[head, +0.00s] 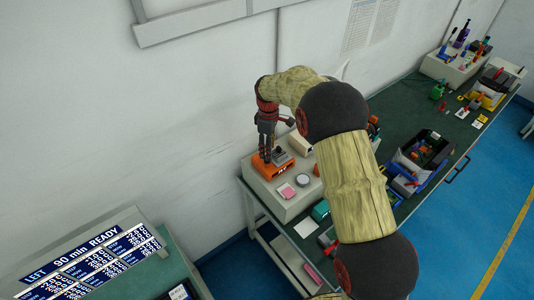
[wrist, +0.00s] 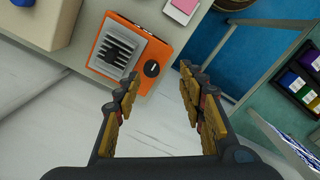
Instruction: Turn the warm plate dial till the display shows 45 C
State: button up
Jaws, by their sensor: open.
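The warm plate (head: 262,168) is a small orange box near the left end of a light raised surface. In the wrist view the warm plate (wrist: 105,28) carries a grey finned block (wrist: 122,48). Its black round dial (wrist: 151,69) has a short white mark. My gripper (wrist: 160,76) is open and empty, its fingertips on either side of the dial in the picture; I cannot tell whether they touch it. In the head view my gripper (head: 265,157) points down over the plate and hides part of it. I cannot make out a display reading.
A pink pad (head: 287,191) and a round pale dish (head: 303,180) lie beside the plate. The green bench (head: 410,108) runs right with trays and tools. A timer sign (head: 95,262) stands front left. The white wall (head: 190,110) is close behind my gripper.

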jog(key=shift+w+a+r+n, duration=0.15)
jog(key=shift+w+a+n, duration=0.05)
jog(key=shift+w+n, duration=0.4)
jog(key=shift+w+r+n, duration=0.2)
jog(key=shift+n, duration=0.3)
jog(key=shift+f+p, duration=0.35)
jog(key=shift+f, duration=3.5)
jog(key=c, duration=0.3)
jog(key=c, duration=0.7)
grip_shut()
